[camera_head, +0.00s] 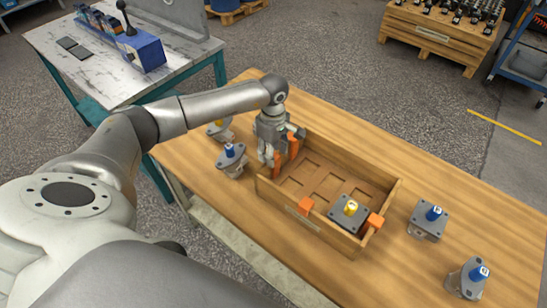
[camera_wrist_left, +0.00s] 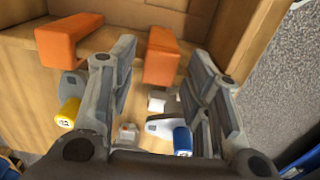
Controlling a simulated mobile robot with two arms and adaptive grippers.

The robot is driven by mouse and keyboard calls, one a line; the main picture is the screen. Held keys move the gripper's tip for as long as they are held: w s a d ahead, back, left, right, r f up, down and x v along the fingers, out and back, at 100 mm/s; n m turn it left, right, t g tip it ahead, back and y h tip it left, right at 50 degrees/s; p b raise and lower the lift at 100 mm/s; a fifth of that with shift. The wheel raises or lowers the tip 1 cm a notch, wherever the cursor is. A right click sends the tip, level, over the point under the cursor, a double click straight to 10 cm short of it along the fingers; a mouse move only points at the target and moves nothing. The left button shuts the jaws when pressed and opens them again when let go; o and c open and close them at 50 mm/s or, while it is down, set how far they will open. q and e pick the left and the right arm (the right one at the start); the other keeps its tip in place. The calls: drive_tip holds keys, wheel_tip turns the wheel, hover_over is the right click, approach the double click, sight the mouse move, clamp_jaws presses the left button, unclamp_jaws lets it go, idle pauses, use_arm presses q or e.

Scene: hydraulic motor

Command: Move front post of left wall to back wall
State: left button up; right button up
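A wooden box (camera_head: 387,196) stands on the table. Two orange posts sit on its left wall: the nearer, front one (camera_head: 277,165) and a farther one (camera_head: 293,147). In the left wrist view the front post (camera_wrist_left: 161,56) lies between my finger pads and the farther post (camera_wrist_left: 68,40) is outside them, to the left. My left gripper (camera_head: 269,158) is open at the left wall; it also shows in the wrist view (camera_wrist_left: 164,62). A gap shows on both sides of the post. The back wall (camera_head: 350,152) shows no orange post. My right gripper is out of view.
Orange posts sit on the front wall (camera_head: 306,204) and right wall (camera_head: 375,221). A yellow-capped motor (camera_head: 347,213) is inside the box. Blue-capped (camera_head: 231,160) and yellow-capped (camera_head: 217,130) motors stand left of it, more blue-capped ones (camera_head: 428,222) to the right. The table behind the box is clear.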

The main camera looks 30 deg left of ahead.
use_arm(q)
clamp_jaws()
drive_tip(key=shift+r+p, duration=2)
drive_tip(key=shift+r, duration=1.5)
drive_tip(key=shift+r+p, duration=1.4)
drive_tip(key=shift+r, duration=1.4)
